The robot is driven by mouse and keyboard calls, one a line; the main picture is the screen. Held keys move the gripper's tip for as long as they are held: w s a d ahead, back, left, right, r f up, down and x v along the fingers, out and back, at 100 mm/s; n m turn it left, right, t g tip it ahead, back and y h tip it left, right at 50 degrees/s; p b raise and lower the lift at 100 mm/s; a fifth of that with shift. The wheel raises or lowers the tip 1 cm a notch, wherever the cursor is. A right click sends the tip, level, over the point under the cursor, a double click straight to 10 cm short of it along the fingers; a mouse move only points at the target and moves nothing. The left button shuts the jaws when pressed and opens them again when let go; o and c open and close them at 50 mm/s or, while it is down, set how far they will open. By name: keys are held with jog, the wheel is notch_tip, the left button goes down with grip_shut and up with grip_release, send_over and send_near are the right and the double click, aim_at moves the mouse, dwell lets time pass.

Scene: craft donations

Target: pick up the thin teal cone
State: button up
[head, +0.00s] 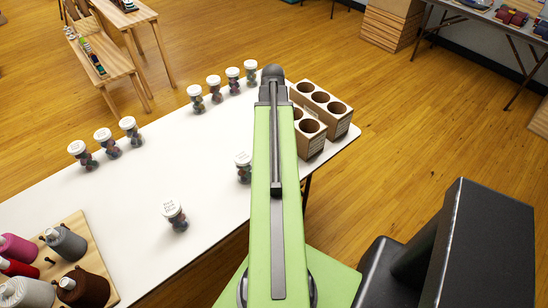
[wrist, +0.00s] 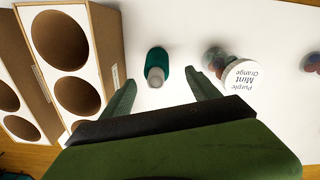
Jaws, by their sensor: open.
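The thin teal cone (wrist: 164,58) stands on the white table in the wrist view, seen from above with a grey tip toward me. My gripper (wrist: 160,78) is open, with one dark green finger to the left of the cone and one to the right. The cone appears between the fingers, slightly beyond their tips, and I see no contact. In the head view the cone is hidden behind my arm.
A wooden holder with round holes (wrist: 91,20) stands close left of the cone. A white-lidded jar labelled "Purple Mint Orange" (wrist: 241,76) stands close right. More jars (head: 173,213) and a board of thread cones (head: 75,221) share the white table (head: 125,195).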

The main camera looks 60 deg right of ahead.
jog(key=shift+w+d+f+b, duration=0.1)
jog(key=shift+d+f+b, duration=0.1)
jog(key=shift+f+b, duration=1.3)
jog(key=shift+d+f+b, duration=0.2)
jog(key=shift+f+b, duration=0.95)
jog(key=shift+f, duration=0.5)
jog(key=shift+r, duration=0.15)
jog(key=c, duration=1.5)
jog(key=shift+r, duration=0.1)
